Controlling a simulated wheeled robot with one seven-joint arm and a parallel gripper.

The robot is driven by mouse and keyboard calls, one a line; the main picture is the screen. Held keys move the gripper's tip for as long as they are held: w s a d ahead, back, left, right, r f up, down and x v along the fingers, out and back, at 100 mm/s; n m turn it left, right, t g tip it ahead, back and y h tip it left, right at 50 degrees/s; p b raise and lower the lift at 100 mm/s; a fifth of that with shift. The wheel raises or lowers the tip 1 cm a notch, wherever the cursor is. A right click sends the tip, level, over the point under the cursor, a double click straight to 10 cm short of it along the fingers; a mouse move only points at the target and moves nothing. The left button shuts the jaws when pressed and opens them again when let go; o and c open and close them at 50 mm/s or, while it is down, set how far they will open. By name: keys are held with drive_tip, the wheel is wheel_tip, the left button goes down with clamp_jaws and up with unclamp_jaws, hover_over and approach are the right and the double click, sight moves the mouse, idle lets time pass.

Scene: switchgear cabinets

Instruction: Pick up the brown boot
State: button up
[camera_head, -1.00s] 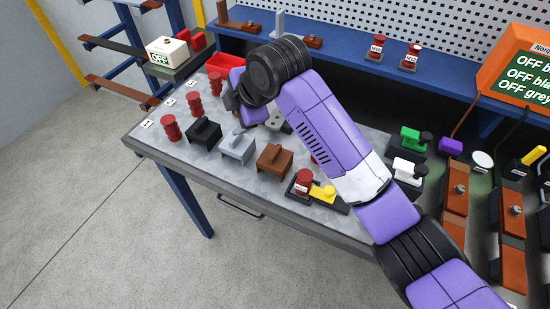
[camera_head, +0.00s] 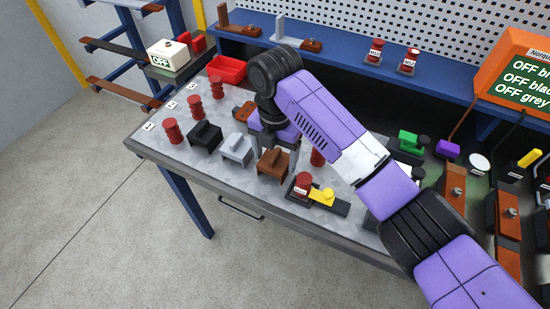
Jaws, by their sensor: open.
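The brown boot (camera_head: 272,164) is a blocky brown cap standing on the grey metal bench top, right of a grey boot (camera_head: 237,149) and a black boot (camera_head: 205,136). My gripper (camera_head: 282,152) points down just behind and above the brown boot. Its jaws are open and I see nothing held in them. Its fingers are small here and partly hidden by the wrist and the boot; I cannot tell whether they touch the boot.
Several red insulators (camera_head: 172,131) stand along the bench's left side. A red-capped part with a yellow piece (camera_head: 322,195) sits close to the right of the brown boot. A red tray (camera_head: 227,69) is at the back. My arm covers the bench's right part.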

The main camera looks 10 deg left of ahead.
drive_tip(key=shift+f, duration=1)
drive_tip(key=c, duration=1.1)
drive_tip(key=shift+r, duration=0.2)
